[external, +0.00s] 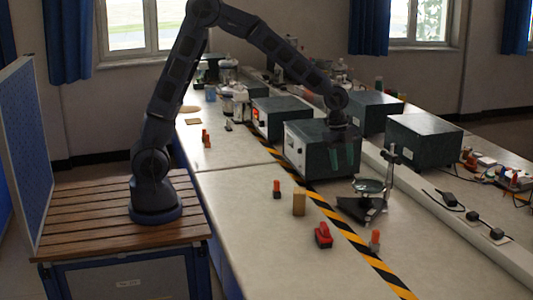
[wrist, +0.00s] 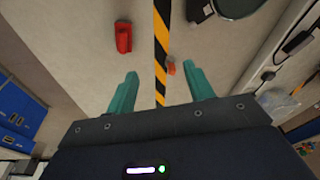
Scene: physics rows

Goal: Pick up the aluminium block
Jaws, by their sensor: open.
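My gripper (external: 346,168) is open and empty, raised above the bench in front of a dark box instrument. Its two teal fingers stand apart in the wrist view (wrist: 163,75). I cannot pick out a block that is clearly aluminium. A small upright tan block (external: 299,203) stands on the bench left of the striped tape, below and left of my gripper; its material is unclear. It is not seen in the wrist view.
A red object (external: 323,235) lies near the tape and shows in the wrist view (wrist: 123,37). Orange-topped items (external: 277,188) (external: 375,241) stand nearby. A stand with a round lens (external: 369,186) is right of the tape. Dark box instruments (external: 424,141) line the back.

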